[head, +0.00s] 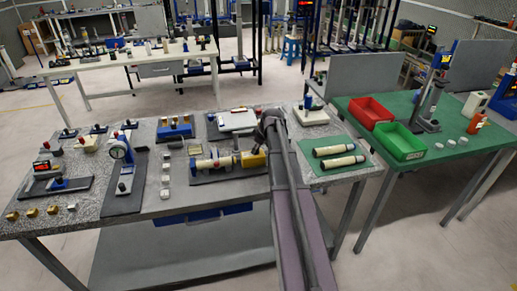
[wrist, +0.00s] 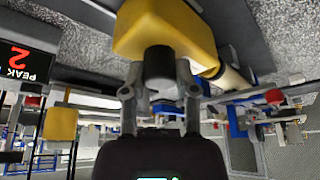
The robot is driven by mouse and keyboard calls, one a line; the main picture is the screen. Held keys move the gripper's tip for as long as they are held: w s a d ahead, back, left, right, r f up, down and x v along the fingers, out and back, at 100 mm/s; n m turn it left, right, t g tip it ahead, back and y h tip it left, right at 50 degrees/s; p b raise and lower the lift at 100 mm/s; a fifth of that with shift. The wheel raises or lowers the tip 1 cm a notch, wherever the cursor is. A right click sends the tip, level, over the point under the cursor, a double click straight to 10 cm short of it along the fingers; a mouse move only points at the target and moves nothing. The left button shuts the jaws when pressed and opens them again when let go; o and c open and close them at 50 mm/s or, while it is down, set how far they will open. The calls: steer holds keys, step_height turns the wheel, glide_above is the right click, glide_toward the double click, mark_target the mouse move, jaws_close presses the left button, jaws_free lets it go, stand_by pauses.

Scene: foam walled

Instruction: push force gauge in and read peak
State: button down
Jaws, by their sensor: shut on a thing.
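The force gauge is a yellow block (head: 253,160) on a dark base on the grey bench, in line with a cream cylinder (head: 213,163). In the wrist view the yellow block (wrist: 170,25) is close above my gripper (wrist: 160,70). My gripper's two fingers are shut on a short grey cylinder (wrist: 158,68) that joins the yellow block. A black display (wrist: 20,65) at the left edge shows "PEAK" and a red 2, upside down and partly cut off. In the head view my arm hides the block's right side and the fingers.
A dial-gauge stand (head: 121,150) stands to the left on the bench. Two cream cylinders lie on a green mat (head: 325,145) to the right. Red (head: 370,112) and green (head: 400,142) bins stand on the right table.

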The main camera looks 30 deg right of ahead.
steer(key=shift+c, duration=1.9)
jaws_free()
steer(key=shift+d, duration=0.2)
steer(key=shift+s+r, duration=0.1)
steer(key=shift+r, duration=0.05)
steer(key=p+v, duration=1.2)
steer(key=v, duration=0.1)
steer(key=shift+a+r+p, duration=0.15)
steer(key=shift+r+p, duration=0.1)
steer(key=shift+p, duration=0.15)
steer(key=shift+f, duration=0.15)
steer(key=b+x, duration=1.2)
steer(key=x, duration=0.1)
steer(key=shift+f+b, duration=0.25)
steer(key=shift+b, duration=0.15)
